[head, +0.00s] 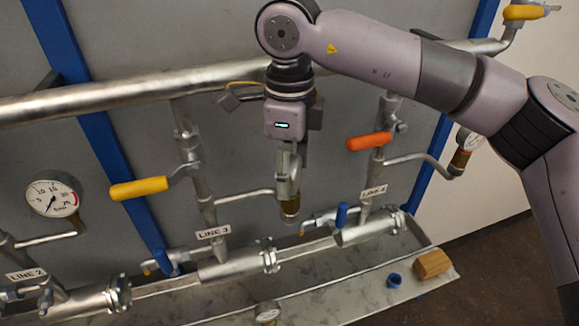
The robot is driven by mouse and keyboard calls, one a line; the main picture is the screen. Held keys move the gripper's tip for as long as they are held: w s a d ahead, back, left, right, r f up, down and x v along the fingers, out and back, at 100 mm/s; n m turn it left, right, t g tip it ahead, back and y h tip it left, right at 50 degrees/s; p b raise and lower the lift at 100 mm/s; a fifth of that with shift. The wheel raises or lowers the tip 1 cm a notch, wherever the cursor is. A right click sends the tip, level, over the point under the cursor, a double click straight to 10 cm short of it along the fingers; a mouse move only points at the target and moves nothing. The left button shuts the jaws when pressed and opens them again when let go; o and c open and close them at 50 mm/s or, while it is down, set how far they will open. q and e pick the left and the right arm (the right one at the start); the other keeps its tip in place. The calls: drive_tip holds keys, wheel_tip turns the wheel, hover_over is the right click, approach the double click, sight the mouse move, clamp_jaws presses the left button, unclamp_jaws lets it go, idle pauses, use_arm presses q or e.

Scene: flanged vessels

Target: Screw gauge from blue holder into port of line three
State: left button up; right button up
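The blue holder (394,281) is a small ring on the tray at the right, with a dark centre and no gauge visible in it. Line three's label (213,233) sits beside its riser, and its thin side pipe (245,193) runs right to a brass fitting (290,208). My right gripper (288,190) points down directly over this fitting, its fingers close together. I cannot tell whether a gauge is between them or whether they touch the fitting. A round gauge (268,312) shows at the bottom edge, partly cut off. My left gripper is not in view.
A wooden block (432,264) lies beside the holder. Line two has a mounted gauge (52,195) at the left. The yellow valve handle (138,188) and orange handle (369,141) stick out on either side of my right gripper. The front tray is mostly clear.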

drive_tip(key=o, duration=0.5)
wheel_tip(320, 180, up, 12)
drive_tip(key=shift+f, duration=0.25)
drive_tip(key=shift+r, duration=0.25)
drive_tip(key=shift+c, duration=0.6)
